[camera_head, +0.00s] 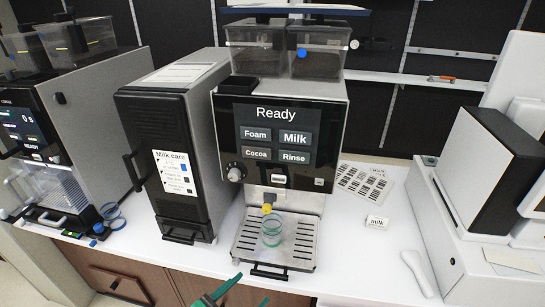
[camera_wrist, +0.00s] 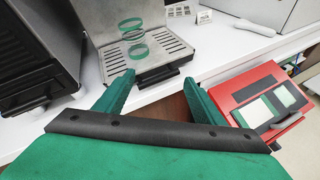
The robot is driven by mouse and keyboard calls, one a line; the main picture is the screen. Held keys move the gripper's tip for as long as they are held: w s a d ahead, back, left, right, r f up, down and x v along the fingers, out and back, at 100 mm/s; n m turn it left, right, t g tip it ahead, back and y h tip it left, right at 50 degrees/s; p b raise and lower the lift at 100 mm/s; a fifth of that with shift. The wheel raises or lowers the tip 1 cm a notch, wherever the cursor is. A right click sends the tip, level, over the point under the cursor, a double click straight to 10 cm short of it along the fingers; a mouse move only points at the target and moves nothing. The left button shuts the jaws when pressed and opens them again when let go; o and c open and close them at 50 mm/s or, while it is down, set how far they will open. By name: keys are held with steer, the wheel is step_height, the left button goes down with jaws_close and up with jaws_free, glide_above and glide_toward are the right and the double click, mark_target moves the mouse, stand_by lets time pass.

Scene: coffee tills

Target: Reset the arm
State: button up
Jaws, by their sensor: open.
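My gripper (camera_wrist: 158,92) has green fingers spread apart, open and empty in the wrist view. It is in front of the counter edge, short of the coffee machine's drip tray. In the head view only its green fingertips (camera_head: 228,292) show at the bottom edge. The coffee machine (camera_head: 281,110) stands in the middle with a screen reading "Ready" and buttons Foam, Milk, Cocoa and Rinse. A clear cup with green rings (camera_head: 272,233) stands on the metal drip tray (camera_head: 302,256) under the spout, apart from my gripper. The cup also shows in the wrist view (camera_wrist: 138,50).
A black "Milk care" unit (camera_head: 165,160) stands left of the machine, another coffee machine (camera_head: 75,120) farther left. A red device (camera_wrist: 262,95) is low right in the wrist view.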

steer(key=s+d+f+m+t+y, duration=0.1)
steer(key=s+d+f+m+y, duration=0.1)
steer(key=s+f+m+y, duration=0.75)
steer(key=s+d+r+m+t+h, duration=0.1)
steer(key=s+d+m, duration=0.1)
steer(key=s+m, duration=0.6)
steer(key=s+d+r+m+t+h, duration=0.1)
steer(key=s+d+m, duration=0.1)
steer(key=s+m, duration=0.7)
steer(key=shift+s+d+t, duration=0.2)
steer(key=shift+s+t, duration=0.2)
steer(key=shift+s, duration=0.2)
